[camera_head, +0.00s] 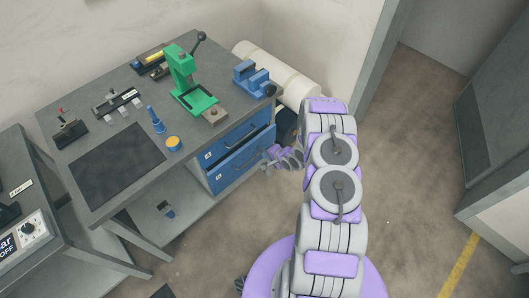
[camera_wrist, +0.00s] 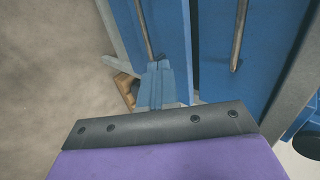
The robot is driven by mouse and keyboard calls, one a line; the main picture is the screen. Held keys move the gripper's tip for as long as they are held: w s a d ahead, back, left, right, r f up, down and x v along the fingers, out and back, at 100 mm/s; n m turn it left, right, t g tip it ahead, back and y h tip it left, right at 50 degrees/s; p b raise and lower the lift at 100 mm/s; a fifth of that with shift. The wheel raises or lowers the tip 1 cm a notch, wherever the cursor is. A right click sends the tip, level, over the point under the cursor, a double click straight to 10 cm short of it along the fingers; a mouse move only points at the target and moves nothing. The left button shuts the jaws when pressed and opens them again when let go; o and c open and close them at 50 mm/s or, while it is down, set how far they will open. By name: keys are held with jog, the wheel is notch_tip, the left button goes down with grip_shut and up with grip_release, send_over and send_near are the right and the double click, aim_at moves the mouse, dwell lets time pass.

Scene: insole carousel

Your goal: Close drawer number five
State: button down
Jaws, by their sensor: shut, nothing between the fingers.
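Two blue drawers sit one above the other under the right end of the workbench. The upper drawer (camera_head: 247,133) and the lower drawer (camera_head: 232,167) each have a dark bar handle. Their labels are too small to read, so I cannot tell which is number five. My gripper (camera_head: 272,155) is shut and empty at the right end of the lower drawer front. In the wrist view the shut fingers (camera_wrist: 158,80) overlap the edge of the left-hand blue front (camera_wrist: 168,25), close to its handle. I cannot tell whether they touch it or how far either drawer stands out.
The workbench (camera_head: 75,112) carries a green press (camera_head: 183,82), a blue vise (camera_head: 252,78), a blue bottle (camera_head: 156,118) and a yellow-topped tin (camera_head: 174,143). A white roll (camera_head: 285,77) lies behind it. The floor (camera_head: 420,160) right of my arm is clear.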

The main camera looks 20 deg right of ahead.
jog(key=shift+s+a+r, duration=0.45)
jog(key=shift+s+r, duration=0.3)
jog(key=shift+r, duration=0.1)
jog(key=c, duration=1.8)
grip_release()
jog(key=shift+s+r, duration=0.1)
jog(key=shift+s, duration=0.05)
jog(key=o, duration=0.6)
jog(key=s+f+b, duration=0.1)
jog(key=f, duration=0.1)
jog(key=s+d+f+t+y+b, duration=0.1)
jog(key=f, duration=0.1)
jog(key=s+d+f+t+b, duration=0.1)
jog(key=f, duration=0.1)
jog(key=shift+f+y+b, duration=0.2)
jog(key=shift+y+b, duration=0.1)
jog(key=s+a+f+t+b, duration=0.2)
jog(key=s+f+t+b, duration=0.1)
jog(key=s+f, duration=0.15)
jog(key=shift+t+y, duration=0.3)
jog(key=shift+t, duration=0.1)
jog(key=b+x, duration=0.1)
jog(key=x, duration=0.4)
jog(key=b+x, duration=0.2)
jog(key=x, duration=0.3)
jog(key=r+b+x, duration=0.1)
jog(key=b+x, duration=0.1)
jog(key=x, duration=0.4)
jog(key=shift+w+d, duration=0.25)
